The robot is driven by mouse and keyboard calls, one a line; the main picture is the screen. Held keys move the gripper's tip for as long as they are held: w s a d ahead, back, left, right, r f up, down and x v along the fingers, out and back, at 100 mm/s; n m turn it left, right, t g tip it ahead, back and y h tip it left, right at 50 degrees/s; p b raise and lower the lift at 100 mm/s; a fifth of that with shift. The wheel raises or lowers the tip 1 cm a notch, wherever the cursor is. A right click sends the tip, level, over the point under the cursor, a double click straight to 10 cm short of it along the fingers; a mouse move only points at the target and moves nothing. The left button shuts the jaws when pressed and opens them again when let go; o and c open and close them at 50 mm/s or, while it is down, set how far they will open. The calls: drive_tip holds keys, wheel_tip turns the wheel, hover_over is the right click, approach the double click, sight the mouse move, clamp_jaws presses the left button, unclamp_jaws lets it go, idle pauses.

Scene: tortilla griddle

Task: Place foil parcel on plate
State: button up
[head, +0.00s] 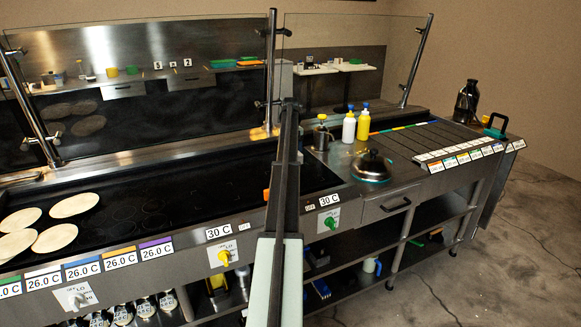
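I cannot make out a foil parcel in the head view. No plate is clearly identifiable. A shiny metal dome (371,163) with a dark knob stands on the steel counter right of the griddle, with a teal edge under it; I cannot tell whether that is a plate. My arm crosses the middle of the view as a long dark link and a pale link, hiding part of the griddle and counter behind it. My gripper does not show, so what it holds is hidden.
Several tortillas (54,238) lie at the left of the black griddle (190,190); its middle is clear. A white bottle (349,128) and a yellow bottle (363,126) stand by the dome. A glass screen rises behind. Lidded bins (435,140) line the right counter.

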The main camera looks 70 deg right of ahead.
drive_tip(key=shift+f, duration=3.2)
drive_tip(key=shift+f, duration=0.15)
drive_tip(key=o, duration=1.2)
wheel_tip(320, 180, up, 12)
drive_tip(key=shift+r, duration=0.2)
